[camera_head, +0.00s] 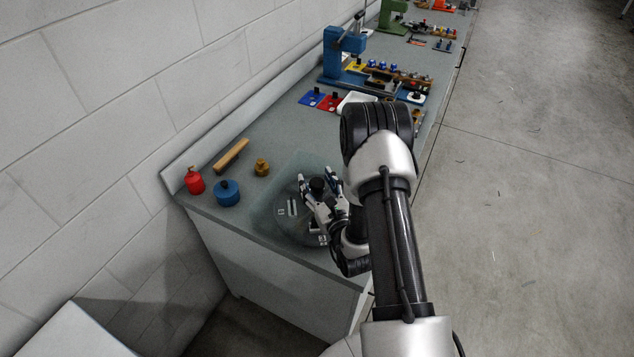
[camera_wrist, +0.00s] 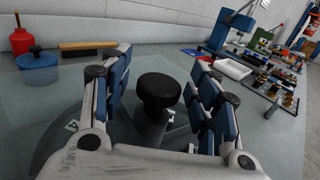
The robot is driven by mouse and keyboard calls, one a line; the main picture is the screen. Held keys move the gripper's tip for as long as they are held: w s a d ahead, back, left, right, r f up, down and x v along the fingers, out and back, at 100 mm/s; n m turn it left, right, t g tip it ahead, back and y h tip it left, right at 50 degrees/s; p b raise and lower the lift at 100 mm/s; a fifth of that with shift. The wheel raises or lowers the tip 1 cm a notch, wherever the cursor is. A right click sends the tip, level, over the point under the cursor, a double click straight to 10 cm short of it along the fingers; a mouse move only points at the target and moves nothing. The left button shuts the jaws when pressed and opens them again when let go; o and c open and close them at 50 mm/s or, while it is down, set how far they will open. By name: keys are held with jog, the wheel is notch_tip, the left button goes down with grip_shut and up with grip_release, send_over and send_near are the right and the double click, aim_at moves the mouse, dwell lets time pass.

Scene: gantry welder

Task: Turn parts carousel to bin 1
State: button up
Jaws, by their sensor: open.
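The parts carousel (camera_head: 287,224) is a round dark disc at the near end of the grey bench, with small white marks on it. It also shows in the wrist view (camera_wrist: 60,150), where a white "4" mark is seen on the left. A black round-topped knob (camera_wrist: 158,92) stands up from it, and it shows in the head view (camera_head: 317,185). My gripper (camera_head: 319,180) is open, its two fingers on either side of the knob. In the wrist view my gripper (camera_wrist: 160,90) shows a gap between each finger and the knob. My gripper hides part of the disc.
A red bottle (camera_head: 194,182), a blue container (camera_head: 228,194), a brass piece (camera_head: 262,167) and a wooden bar (camera_head: 231,155) stand beside the wall. A blue press (camera_head: 335,58), coloured trays and small parts lie further along the bench. The bench's right edge drops to open floor.

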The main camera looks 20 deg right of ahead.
jog(key=s, duration=0.7)
jog(key=shift+s+a, duration=0.3)
jog(key=shift+c, duration=0.2)
